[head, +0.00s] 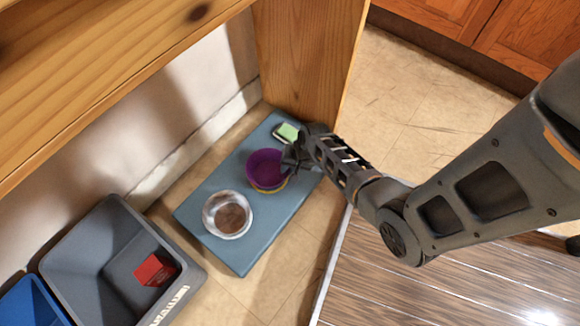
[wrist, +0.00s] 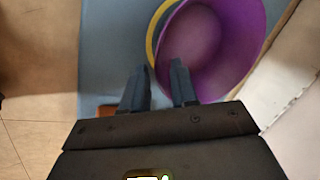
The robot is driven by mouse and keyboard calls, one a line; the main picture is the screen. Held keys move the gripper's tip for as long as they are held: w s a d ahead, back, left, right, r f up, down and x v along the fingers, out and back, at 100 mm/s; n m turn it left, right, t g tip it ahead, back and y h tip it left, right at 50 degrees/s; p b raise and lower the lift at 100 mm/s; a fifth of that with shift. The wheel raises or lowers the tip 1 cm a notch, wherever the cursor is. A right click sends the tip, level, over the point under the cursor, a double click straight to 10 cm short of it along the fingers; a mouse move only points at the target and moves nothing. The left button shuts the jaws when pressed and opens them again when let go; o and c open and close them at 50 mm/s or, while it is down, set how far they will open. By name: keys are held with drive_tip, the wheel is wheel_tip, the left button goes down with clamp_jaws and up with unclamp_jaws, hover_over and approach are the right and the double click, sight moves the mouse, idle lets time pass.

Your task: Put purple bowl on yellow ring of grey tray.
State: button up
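The purple bowl (head: 266,168) is upright over the yellow ring (head: 269,191) of the blue-grey tray (head: 207,185). In the head view a yellow arc shows along the bowl's near edge. In the wrist view the bowl (wrist: 215,45) sits off to the right, and the ring (wrist: 152,35) shows beyond its left rim. I cannot tell whether the bowl rests fully on the ring. My gripper (head: 288,160) is at the bowl's right side. In the wrist view its fingers (wrist: 157,75) are apart, one overlapping the bowl and one outside its rim, with a gap between them.
A clear bowl with brown contents (head: 228,215) stands on the tray's near-left part. A green item (head: 287,132) lies at its far end. A grey bin (head: 95,255) holds a red box (head: 155,270), beside a blue bin (head: 30,302). A wooden shelf (head: 110,65) overhangs the left.

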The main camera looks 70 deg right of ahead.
drive_tip(key=a+p+v, duration=0.1)
drive_tip(key=p+v, duration=0.5)
drive_tip(key=v, duration=0.6)
drive_tip(key=s+a+r+n+t+h, duration=0.35)
drive_tip(key=s+a+r+n, duration=0.35)
drive_tip(key=a+r, duration=0.25)
drive_tip(key=s+a+r+n+t, duration=0.2)
drive_tip(key=a+r, duration=0.1)
drive_tip(key=r, duration=0.7)
drive_tip(key=s+a+r+n+t+y, duration=0.1)
drive_tip(key=s+a+r+n+t, duration=0.1)
drive_tip(key=r, duration=0.8)
drive_tip(key=s+a+r+n+t+y, duration=0.1)
drive_tip(key=a+r+n+t, duration=0.3)
drive_tip(key=r, duration=0.6)
drive_tip(key=shift+s+a, duration=0.4)
drive_tip(key=shift+a, duration=0.3)
drive_tip(key=shift+r+y, duration=0.1)
drive_tip(key=shift+y, duration=0.15)
wheel_tip(320, 180, up, 26)
drive_tip(key=p, duration=2.6)
drive_tip(key=shift+f, duration=0.2)
